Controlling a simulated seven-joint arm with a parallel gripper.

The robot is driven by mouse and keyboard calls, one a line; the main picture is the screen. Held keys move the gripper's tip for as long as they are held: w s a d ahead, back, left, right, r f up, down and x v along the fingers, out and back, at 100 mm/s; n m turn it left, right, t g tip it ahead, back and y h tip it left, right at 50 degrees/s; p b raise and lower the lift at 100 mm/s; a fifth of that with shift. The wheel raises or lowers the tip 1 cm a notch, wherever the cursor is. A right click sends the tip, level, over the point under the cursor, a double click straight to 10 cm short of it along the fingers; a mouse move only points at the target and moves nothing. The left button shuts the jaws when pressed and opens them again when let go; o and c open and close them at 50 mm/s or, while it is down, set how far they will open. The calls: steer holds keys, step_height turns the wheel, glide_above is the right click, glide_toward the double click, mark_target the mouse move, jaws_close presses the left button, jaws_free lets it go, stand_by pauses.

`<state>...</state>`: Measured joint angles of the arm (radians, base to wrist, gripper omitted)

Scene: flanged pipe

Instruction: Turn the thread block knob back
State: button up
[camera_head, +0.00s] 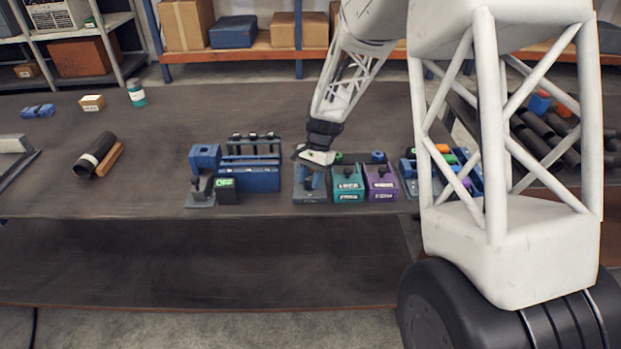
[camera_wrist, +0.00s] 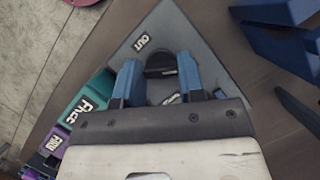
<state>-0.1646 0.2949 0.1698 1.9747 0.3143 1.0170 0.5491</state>
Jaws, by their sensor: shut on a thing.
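The thread block is the grey-blue block (camera_wrist: 188,32) with an "OUT" label; in the head view it stands near the front edge of the table (camera_head: 309,197). Its black knob (camera_wrist: 160,64) sits between the two blue fingers of my gripper (camera_wrist: 160,80) in the wrist view. My gripper is shut on the knob. In the head view my gripper (camera_head: 312,178) points down over the block, and the knob is hidden behind the fingers.
A teal block (camera_head: 347,187) and a purple block (camera_head: 380,185) stand close to the right. A blue rack (camera_head: 250,178) and a black "OFF" box (camera_head: 227,192) stand to the left. The table's left part is mostly clear around a black pipe (camera_head: 97,152).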

steer(key=n+h, duration=0.1)
steer(key=n, duration=0.2)
steer(key=n+h, duration=0.1)
steer(key=n, duration=0.3)
steer(key=shift+a+g+h, duration=0.1)
steer(key=shift+g+h, duration=0.2)
steer(key=o, duration=0.9)
steer(key=shift+o, duration=0.2)
steer(key=v, duration=0.7)
steer(key=shift+w+r, duration=0.2)
steer(key=shift+r, duration=0.15)
